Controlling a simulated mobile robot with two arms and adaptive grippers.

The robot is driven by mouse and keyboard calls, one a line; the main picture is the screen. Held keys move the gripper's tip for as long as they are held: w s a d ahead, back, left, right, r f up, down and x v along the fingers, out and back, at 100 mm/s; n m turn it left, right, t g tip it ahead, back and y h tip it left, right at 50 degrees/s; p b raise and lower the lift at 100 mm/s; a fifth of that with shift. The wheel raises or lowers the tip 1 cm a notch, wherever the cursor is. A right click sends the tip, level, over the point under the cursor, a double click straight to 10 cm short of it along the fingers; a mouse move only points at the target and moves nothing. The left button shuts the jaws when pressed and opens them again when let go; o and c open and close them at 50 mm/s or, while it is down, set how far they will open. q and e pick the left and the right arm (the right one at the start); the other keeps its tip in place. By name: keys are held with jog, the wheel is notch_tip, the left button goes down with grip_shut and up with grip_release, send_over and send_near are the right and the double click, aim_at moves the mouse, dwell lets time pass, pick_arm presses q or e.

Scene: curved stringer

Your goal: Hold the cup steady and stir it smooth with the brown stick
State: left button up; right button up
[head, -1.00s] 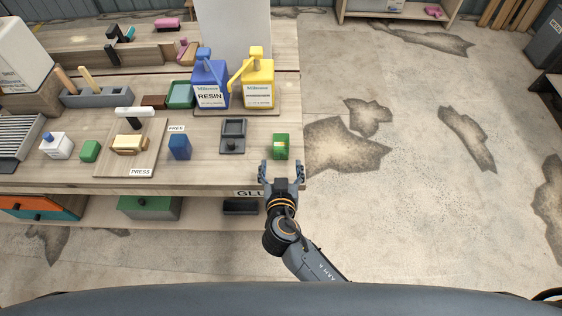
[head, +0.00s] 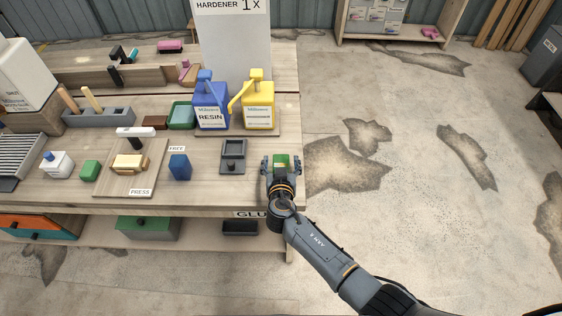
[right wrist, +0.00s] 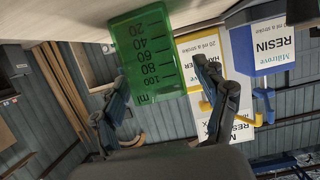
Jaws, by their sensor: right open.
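The green cup (head: 281,160) stands near the right edge of the workbench. Its graduated wall shows upside down in the right wrist view (right wrist: 152,58). My right gripper (head: 281,166) is open, with a finger at each side of the cup and no visible grip on it. Two wooden sticks, a browner one (head: 68,98) and a paler one (head: 92,98), stand in a grey holder (head: 112,118) at the left of the bench. My left gripper is out of view. The inside of the cup is too small to make out.
A blue resin jug (head: 211,108) and a yellow jug (head: 258,108) stand behind the cup. A grey scale-like tray (head: 233,152) and a blue block (head: 180,167) lie to its left. Open floor (head: 410,200) lies right of the bench.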

jog(key=c, duration=1.2)
